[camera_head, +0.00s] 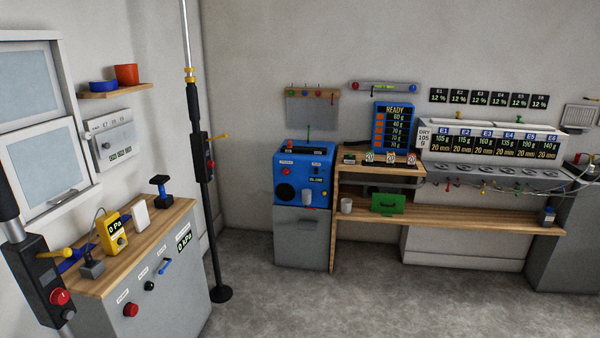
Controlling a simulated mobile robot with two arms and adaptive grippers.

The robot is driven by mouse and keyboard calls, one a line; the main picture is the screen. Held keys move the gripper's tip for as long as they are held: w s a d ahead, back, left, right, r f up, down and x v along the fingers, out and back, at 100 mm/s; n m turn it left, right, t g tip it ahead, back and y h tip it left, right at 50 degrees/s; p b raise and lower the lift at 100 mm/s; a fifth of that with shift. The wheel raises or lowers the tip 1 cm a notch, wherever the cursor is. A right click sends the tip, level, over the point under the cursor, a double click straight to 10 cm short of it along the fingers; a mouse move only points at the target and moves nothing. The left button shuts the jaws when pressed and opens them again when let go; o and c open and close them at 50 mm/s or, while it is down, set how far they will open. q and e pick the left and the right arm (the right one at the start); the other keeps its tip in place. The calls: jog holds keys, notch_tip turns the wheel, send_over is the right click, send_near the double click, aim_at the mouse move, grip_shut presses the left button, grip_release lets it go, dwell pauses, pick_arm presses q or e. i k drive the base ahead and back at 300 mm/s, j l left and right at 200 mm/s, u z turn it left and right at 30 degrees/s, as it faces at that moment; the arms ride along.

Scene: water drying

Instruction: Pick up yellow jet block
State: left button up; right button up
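No part in view is clearly marked as the yellow jet block. A yellow device (113,232) with a display reading "0 Pa" stands on the wooden top of the left cabinet. A small yellow piece (487,119) sits on top of the row of display units at the right; it is too small to make out. Small coloured pieces (481,187) hang below that row among cables, also too small to tell apart. Neither of my grippers is in view.
The left cabinet (150,305) also carries a white block (141,217) and a dark stand (161,190). A black post (212,235) rises from the floor. A blue machine (305,175) and a wooden bench (440,222) line the back. The middle floor is clear.

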aim_at(390, 156)
jog(key=i+z, duration=0.3)
jog(key=i, duration=0.3)
jog(key=i+z, duration=0.3)
jog(key=i, duration=0.25)
jog(key=i+j+z, duration=0.3)
jog(key=i, duration=0.3)
jog(key=l, duration=0.1)
